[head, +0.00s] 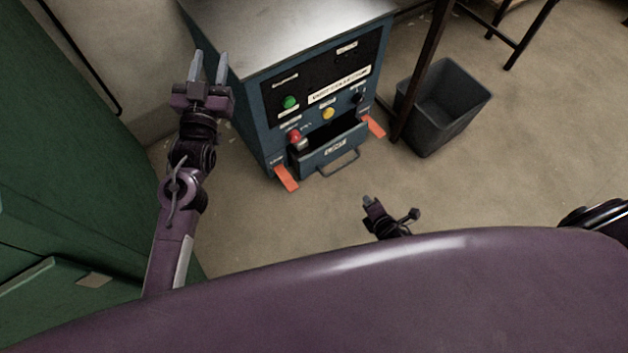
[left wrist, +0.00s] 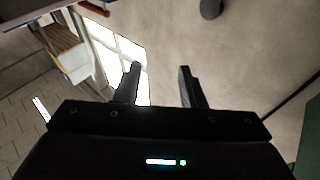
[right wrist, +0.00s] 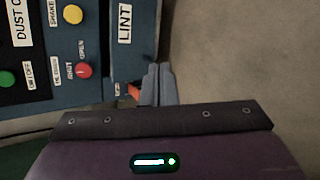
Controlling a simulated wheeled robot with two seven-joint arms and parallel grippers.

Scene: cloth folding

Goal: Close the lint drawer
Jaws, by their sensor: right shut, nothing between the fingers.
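The lint drawer (head: 331,153) is at the bottom of the blue dust collector (head: 248,110) in the head view. It stands partly pulled out, with its dark inside showing behind the labelled front and a grey bar handle (head: 340,164) on that front. Its LINT label (right wrist: 125,24) shows sideways in the right wrist view. My right gripper (head: 367,201) is shut and empty, in front of the drawer and apart from it; its closed fingers (right wrist: 158,70) point towards the machine's lower part. My left gripper (head: 209,62) is open and empty, raised left of the machine.
Orange feet (head: 286,178) stick out at the machine's lower corners. A grey bin (head: 438,110) and a dark table leg (head: 420,70) stand to the right. A green cabinet (head: 60,140) is on the left. The floor in front of the drawer is clear.

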